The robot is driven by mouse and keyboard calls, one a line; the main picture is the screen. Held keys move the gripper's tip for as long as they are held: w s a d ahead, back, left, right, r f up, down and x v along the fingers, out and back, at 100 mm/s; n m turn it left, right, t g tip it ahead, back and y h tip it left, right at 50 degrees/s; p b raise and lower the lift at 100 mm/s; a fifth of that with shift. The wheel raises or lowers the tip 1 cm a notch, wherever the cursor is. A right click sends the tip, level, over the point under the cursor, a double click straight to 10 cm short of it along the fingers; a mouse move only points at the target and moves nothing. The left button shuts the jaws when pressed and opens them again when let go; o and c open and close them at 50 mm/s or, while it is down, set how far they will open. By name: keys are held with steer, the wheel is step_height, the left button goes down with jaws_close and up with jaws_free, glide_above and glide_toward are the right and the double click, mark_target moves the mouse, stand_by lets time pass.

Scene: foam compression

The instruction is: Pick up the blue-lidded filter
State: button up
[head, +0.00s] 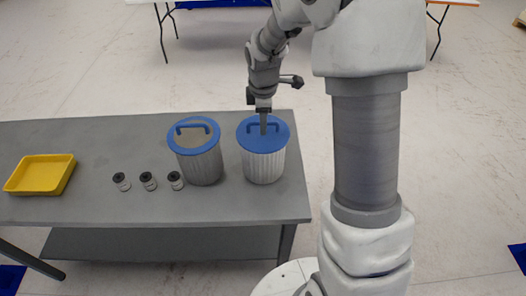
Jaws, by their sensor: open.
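The blue-lidded filter (264,165) is a ribbed, light grey cylinder with a solid blue lid, upright near the right end of the grey table. My gripper (263,126) points down over the middle of its lid, at the lid's handle. The fingers look open, with nothing clearly held between them. They hide part of the handle, and I cannot tell whether they touch it. A second canister (202,166), grey with a blue rim and a blue handle on a grey-brown top, stands just to its left.
Several small dark-topped jars, such as the middle one (148,182), stand left of the canisters. A yellow tray (41,175) lies at the table's left end. The grey table (100,207) is bare along its back and front.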

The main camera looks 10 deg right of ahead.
jaws_close()
stand_by(1.4)
